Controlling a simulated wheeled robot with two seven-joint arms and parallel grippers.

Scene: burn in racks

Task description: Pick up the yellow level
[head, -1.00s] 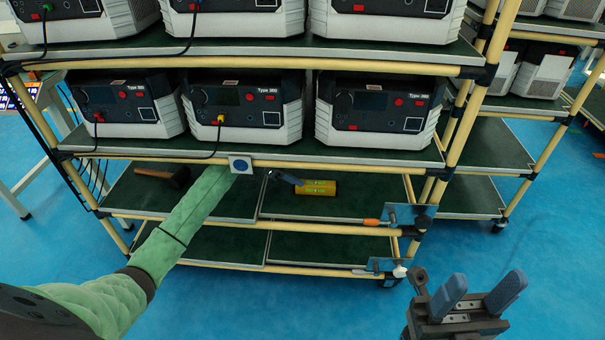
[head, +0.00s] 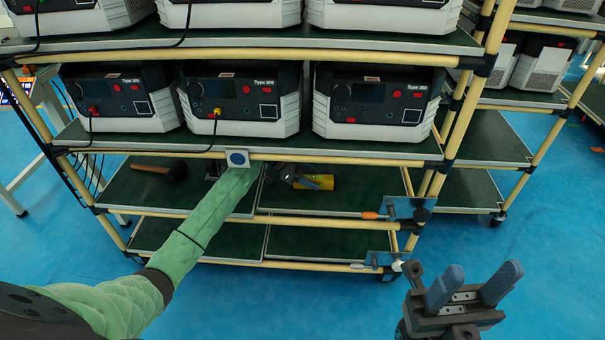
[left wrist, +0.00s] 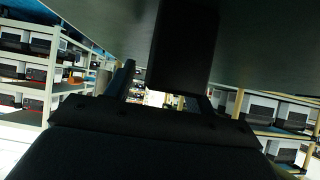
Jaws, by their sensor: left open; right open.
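The yellow level (head: 327,182) lies on the green middle shelf (head: 365,202), below the row of devices. In the head view its left part is hidden behind my left gripper (head: 312,183). My left gripper reaches in under the device shelf and is open, with a blue finger overlapping the level's left part. I cannot tell whether it touches the level. The left wrist view shows my dark gripper parts and the underside of a shelf; the level is not recognisable there. My right gripper (head: 464,290) is open and empty, in front of the rack at the lower right.
A hammer (head: 172,172) lies on the same shelf to the left of my left arm. The device shelf's yellow front pipe (head: 350,161) runs just above my left gripper. Blue floor (head: 540,270) is clear at right.

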